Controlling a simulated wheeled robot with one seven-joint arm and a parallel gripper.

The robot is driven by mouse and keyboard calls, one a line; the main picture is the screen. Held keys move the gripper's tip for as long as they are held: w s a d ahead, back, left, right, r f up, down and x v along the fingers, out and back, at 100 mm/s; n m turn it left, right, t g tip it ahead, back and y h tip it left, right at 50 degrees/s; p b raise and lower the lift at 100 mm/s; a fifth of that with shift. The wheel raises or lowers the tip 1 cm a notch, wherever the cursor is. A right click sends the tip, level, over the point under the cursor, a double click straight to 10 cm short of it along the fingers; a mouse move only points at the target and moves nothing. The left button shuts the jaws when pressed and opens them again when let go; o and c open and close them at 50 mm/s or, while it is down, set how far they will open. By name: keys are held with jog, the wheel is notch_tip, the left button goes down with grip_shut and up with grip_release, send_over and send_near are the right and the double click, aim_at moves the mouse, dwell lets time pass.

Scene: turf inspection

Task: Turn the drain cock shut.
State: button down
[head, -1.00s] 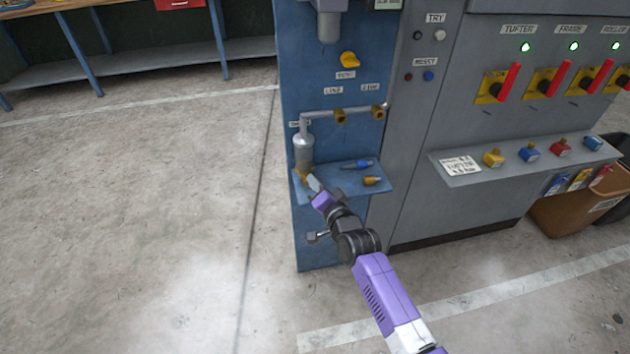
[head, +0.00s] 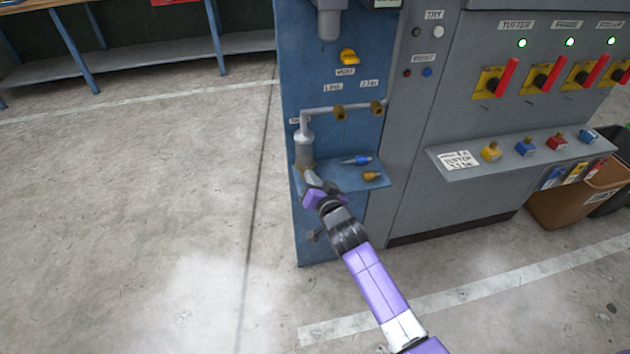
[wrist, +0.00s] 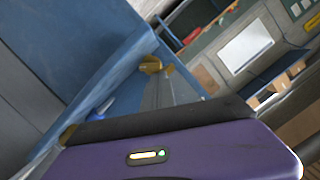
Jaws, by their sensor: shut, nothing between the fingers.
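The drain cock is a small brass piece at the foot of the grey filter bowl (head: 304,147) on the blue panel. It is mostly hidden behind my gripper in the head view. In the wrist view a brass piece (wrist: 151,64), which looks like the cock, shows at the far end of my pale fingers. My gripper (head: 308,175) is shut and empty, reaching in from the lower right, with its tips at or very near the cock. I cannot tell whether they touch it or how the cock's handle is turned.
A blue shelf (head: 337,182) beside the bowl carries a blue-tipped nozzle (head: 358,160) and a brass nozzle (head: 371,176). A grey pipe with brass fittings (head: 340,112) and a yellow knob (head: 349,57) are above. Red-handled switches (head: 508,78) are to the right. Floor at left is clear.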

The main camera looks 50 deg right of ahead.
jog(key=n+b, duration=0.2)
jog(key=b, duration=0.1)
jog(key=shift+w+a+f+n+g+h, duration=0.2)
jog(key=shift+w+a+n+g+h, duration=0.1)
jog(key=shift+a+g+h, duration=0.1)
jog(key=shift+w+a+n+h+b, duration=0.1)
jog(key=shift+a+n+h+b, duration=0.05)
jog(key=shift+n+b, duration=0.35)
jog(key=shift+w+a+n+h+b, duration=0.15)
jog(key=shift+n+b, duration=0.15)
jog(key=shift+n, duration=0.3)
jog(key=shift+s, duration=0.1)
